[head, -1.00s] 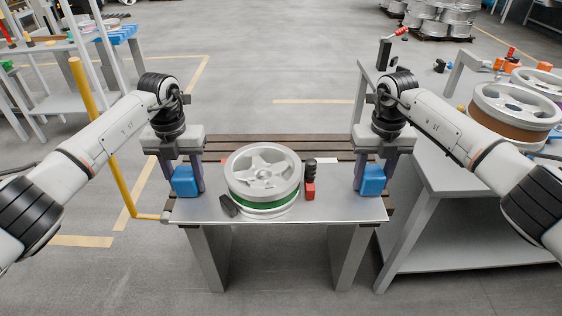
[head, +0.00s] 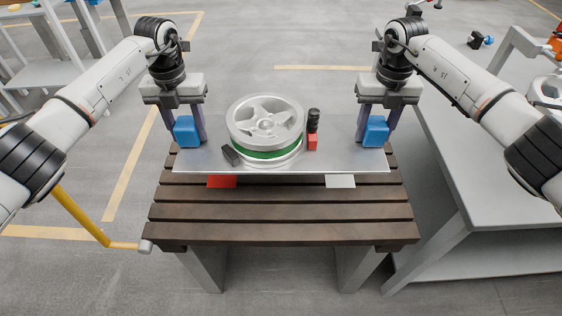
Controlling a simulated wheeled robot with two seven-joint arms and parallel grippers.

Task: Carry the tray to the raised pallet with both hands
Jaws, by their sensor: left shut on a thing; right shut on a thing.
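The tray (head: 215,160) is a flat grey metal plate with a blue handle block at each end. My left gripper (head: 186,128) is shut on the left blue handle (head: 186,131). My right gripper (head: 377,127) is shut on the right blue handle (head: 375,131). A silver spoked wheel with a green band (head: 265,125) lies flat on the tray. The raised pallet (head: 280,212), with dark brown slats on grey legs, is under the tray. The tray covers its far part; whether they touch I cannot tell.
A small black block (head: 230,155) and a red block with a black knob (head: 312,140) are on the tray beside the wheel. Red (head: 222,181) and white (head: 340,181) patches show on the slats. A grey table (head: 460,150) stands right; a yellow rail (head: 80,215) stands left.

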